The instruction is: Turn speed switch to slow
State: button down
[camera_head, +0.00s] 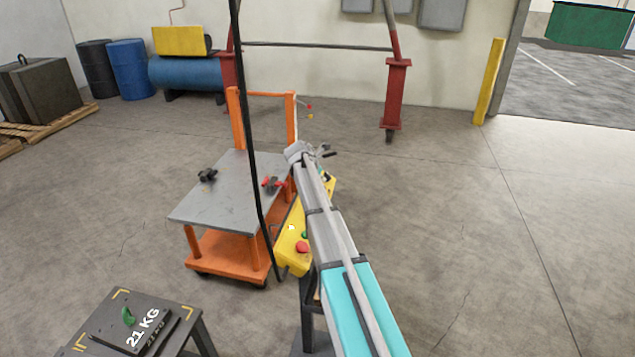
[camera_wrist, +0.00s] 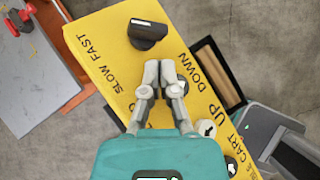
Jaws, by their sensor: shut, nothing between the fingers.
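The speed switch (camera_wrist: 148,32) is a black rotary knob near the top of a yellow control box in the wrist view. The words SLOW and FAST are printed on the box's left side, beside the knob. The yellow control box (camera_head: 290,248) also shows in the head view, partly hidden behind my arm. My gripper (camera_wrist: 160,68) is shut and empty over the box. Its fingertips are just below the knob in the wrist picture; I cannot tell whether they touch anything. My gripper's fingers are not clear in the head view.
A white button (camera_wrist: 207,128) lies right of my fingers, near the UP label. A black cable hangs in front of an orange cart (camera_head: 230,250) with a grey top. A weight marked 21 KG (camera_head: 135,325) stands at the lower left.

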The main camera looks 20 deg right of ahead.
jog(key=shift+w+d+f, duration=0.15)
jog(key=shift+w+d, duration=0.05)
jog(key=shift+d, duration=0.25)
jog(key=shift+w+d+f, duration=0.1)
jog(key=shift+w+d, duration=0.1)
jog(key=shift+d, duration=0.25)
